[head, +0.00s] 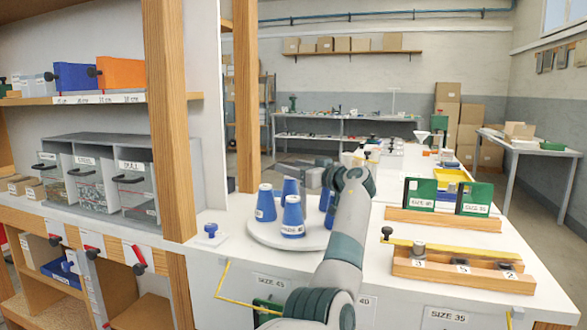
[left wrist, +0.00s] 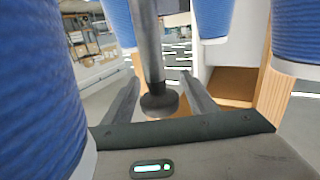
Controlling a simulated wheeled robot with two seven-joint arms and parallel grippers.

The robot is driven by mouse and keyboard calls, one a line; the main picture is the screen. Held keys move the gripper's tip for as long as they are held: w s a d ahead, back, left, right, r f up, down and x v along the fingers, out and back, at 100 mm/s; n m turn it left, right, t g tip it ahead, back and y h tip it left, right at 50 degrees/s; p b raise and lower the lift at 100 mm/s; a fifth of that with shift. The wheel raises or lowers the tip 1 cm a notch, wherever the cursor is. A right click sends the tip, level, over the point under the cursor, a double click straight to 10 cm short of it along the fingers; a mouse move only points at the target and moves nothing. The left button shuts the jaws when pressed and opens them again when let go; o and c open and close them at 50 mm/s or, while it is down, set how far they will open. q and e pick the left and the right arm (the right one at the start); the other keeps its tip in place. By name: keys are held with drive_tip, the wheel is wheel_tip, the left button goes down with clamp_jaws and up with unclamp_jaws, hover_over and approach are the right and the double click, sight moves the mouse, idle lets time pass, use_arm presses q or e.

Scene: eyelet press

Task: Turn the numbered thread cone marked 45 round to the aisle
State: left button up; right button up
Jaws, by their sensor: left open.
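Several blue thread cones (head: 265,204) with white bases stand on a round pale turntable (head: 262,239) on the white counter. The front cone (head: 293,214) carries a small white label. The numbers are too small to read, so I cannot tell which cone is marked 45. My left gripper (head: 320,180) is over the turntable among the cones, partly hidden by my wrist and the cones. In the left wrist view, its open fingers (left wrist: 160,88) lie either side of a dark post with a round knob (left wrist: 158,102). Blue cones (left wrist: 40,85) surround them closely. My right gripper is out of view.
A blue-handled stamp (head: 210,232) stands left of the turntable. A wooden block with numbered pegs (head: 460,270) and green size boxes (head: 473,198) are on the right. A wooden shelf post (head: 170,120) rises at the left. Some counter is clear in front of the turntable.

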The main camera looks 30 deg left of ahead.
use_arm(q)
drive_tip(key=shift+d, duration=0.1)
drive_tip(key=v, duration=1.7)
drive_tip(key=shift+s+r, duration=0.1)
